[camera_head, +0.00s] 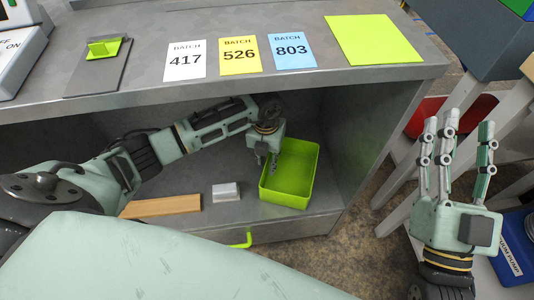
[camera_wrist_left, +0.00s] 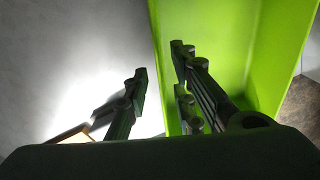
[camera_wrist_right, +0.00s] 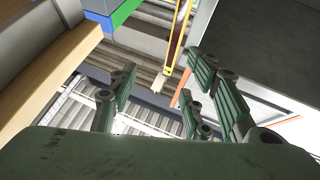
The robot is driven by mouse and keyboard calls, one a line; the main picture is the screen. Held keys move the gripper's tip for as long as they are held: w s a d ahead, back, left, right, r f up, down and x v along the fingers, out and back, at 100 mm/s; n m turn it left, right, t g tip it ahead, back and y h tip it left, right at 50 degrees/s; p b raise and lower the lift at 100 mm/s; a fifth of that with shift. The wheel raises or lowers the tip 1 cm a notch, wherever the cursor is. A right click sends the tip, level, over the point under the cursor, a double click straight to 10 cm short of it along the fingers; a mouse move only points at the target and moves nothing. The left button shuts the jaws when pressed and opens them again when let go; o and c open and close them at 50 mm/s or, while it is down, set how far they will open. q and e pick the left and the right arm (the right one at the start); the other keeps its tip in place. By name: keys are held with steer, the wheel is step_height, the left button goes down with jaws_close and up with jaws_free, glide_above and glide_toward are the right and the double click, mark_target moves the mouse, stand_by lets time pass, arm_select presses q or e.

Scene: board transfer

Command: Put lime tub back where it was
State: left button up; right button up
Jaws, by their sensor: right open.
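The lime tub (camera_head: 285,198) stands upright on the lower shelf (camera_head: 225,213) under the grey counter, near its right end. My left gripper (camera_head: 270,160) reaches in under the counter at the tub's left side. In the left wrist view the tub (camera_wrist_left: 280,60) fills the right; my left gripper's fingers (camera_wrist_left: 160,85) are apart, one left of the tub's wall and two over its inside. Contact with the wall cannot be told. My right gripper (camera_head: 458,130) is open and empty, right of the counter. A flat lime square (camera_head: 372,40) lies bare on the counter top.
Batch cards 417 (camera_head: 185,60), 526 (camera_head: 240,55) and 803 (camera_head: 292,50) lie left of the square. On the shelf are a white block (camera_head: 225,192) and a wooden board (camera_head: 160,206). A drawer with a lime handle (camera_head: 241,241) is below. The counter's front edge overhangs my left arm.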

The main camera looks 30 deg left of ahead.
arm_select(q)
step_height(320, 180, up, 4)
steer(key=shift+f+p, duration=0.2)
steer(key=shift+p, duration=0.5)
step_height(320, 180, up, 4)
steer(key=shift+f+p, duration=0.1)
steer(key=shift+p, duration=0.45)
arm_select(e)
step_height(320, 180, down, 12)
steer(key=w+d+g+h, duration=0.1)
steer(key=w+g+h, duration=0.1)
steer(key=g, duration=0.5)
steer(key=shift+f, duration=0.15)
